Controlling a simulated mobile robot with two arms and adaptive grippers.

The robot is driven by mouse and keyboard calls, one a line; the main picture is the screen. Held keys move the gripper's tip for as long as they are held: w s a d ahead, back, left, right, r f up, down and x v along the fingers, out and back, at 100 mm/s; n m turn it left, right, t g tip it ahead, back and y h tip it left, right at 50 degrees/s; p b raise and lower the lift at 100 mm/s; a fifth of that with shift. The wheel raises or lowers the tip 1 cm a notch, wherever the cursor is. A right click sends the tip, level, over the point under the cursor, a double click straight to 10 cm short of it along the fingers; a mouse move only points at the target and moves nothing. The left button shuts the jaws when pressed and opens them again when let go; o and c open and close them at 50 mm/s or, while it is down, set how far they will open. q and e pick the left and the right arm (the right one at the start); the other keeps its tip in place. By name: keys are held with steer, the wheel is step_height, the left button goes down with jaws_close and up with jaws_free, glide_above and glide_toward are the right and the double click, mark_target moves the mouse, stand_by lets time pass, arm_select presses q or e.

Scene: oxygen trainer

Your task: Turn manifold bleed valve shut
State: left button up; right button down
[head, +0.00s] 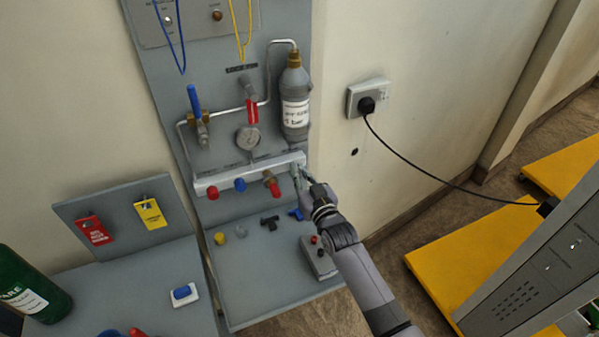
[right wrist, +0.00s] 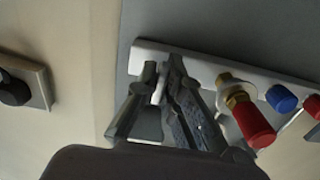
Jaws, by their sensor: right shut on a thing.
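The white manifold bar (head: 230,178) is fixed low on the grey trainer panel. It also shows in the right wrist view (right wrist: 205,68). My right gripper (head: 302,176) is at the bar's right end, with its fingers closed together there. In the right wrist view my gripper's fingertips (right wrist: 162,72) reach the end of the bar and are shut on a small part there, the bleed valve. The fingers hide most of the valve, so its angle cannot be told. My left gripper is not in view.
A red-handled brass fitting (right wrist: 248,115) sits beside my fingers, then a blue cap (right wrist: 281,98). A grey cylinder (head: 295,105) hangs above the manifold. Loose fittings (head: 270,222) and a grey box (head: 318,258) lie on the shelf below. A wall socket (head: 368,99) is to the right.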

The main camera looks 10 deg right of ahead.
steer(key=shift+f, duration=0.15)
steer(key=c, duration=1.7)
jaws_free()
steer(key=s+d, duration=0.2)
steer(key=s, duration=0.9)
steer(key=shift+s+d, duration=0.2)
steer(key=shift+s, duration=0.2)
